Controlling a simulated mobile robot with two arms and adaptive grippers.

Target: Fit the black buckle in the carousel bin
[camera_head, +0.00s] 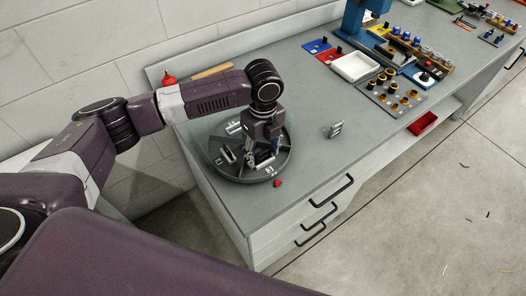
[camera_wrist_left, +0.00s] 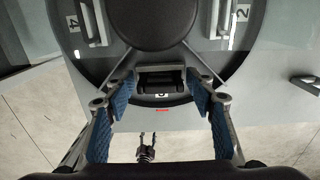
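A black buckle (camera_wrist_left: 160,82) shows in the left wrist view between the fingers, over the front bin of the round dark carousel (camera_head: 226,171). Whether it is seated in the bin cannot be told. My left gripper (camera_head: 250,152) points down over the carousel's front part. In the left wrist view its blue-padded fingers (camera_wrist_left: 161,88) stand apart, one at each end of the buckle; whether they press on it cannot be told. In the head view the gripper hides most of the buckle.
Grey handle-shaped pieces lie in other carousel bins (camera_wrist_left: 92,22) (camera_wrist_left: 222,18). A similar grey piece (camera_head: 334,130) stands on the bench right of the carousel. A red pointer (camera_head: 278,183) is at the carousel's front edge. A parts block (camera_head: 392,95) and white tray (camera_head: 356,67) sit further right.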

